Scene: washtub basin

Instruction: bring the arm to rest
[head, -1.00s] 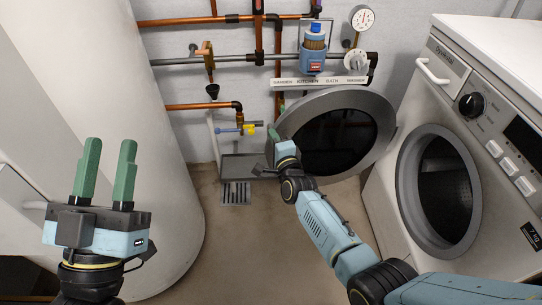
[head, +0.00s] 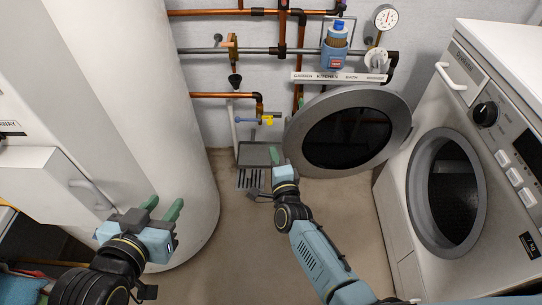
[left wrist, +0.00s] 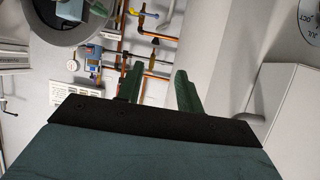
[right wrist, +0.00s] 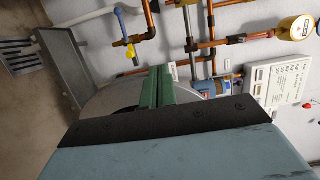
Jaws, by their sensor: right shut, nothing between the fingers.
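My left gripper (head: 163,205) is at the lower left in the head view, in front of the white cylinder. Its two green fingers are apart and empty; they also show apart in the left wrist view (left wrist: 158,78). My right gripper (head: 275,156) is near the middle of the head view, in front of the grey tray and left of the round door. Its body hides much of its fingers there. In the right wrist view its green fingers (right wrist: 157,88) are together with nothing between them.
A round grey-rimmed door (head: 345,142) with dark glass stands right of my right gripper. The washing machine (head: 400,215) is at the right, the white cylinder (head: 190,110) at the left. Copper pipes (head: 225,94), a blue-capped bottle (head: 335,45) and a grey tray (head: 258,155) are at the wall.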

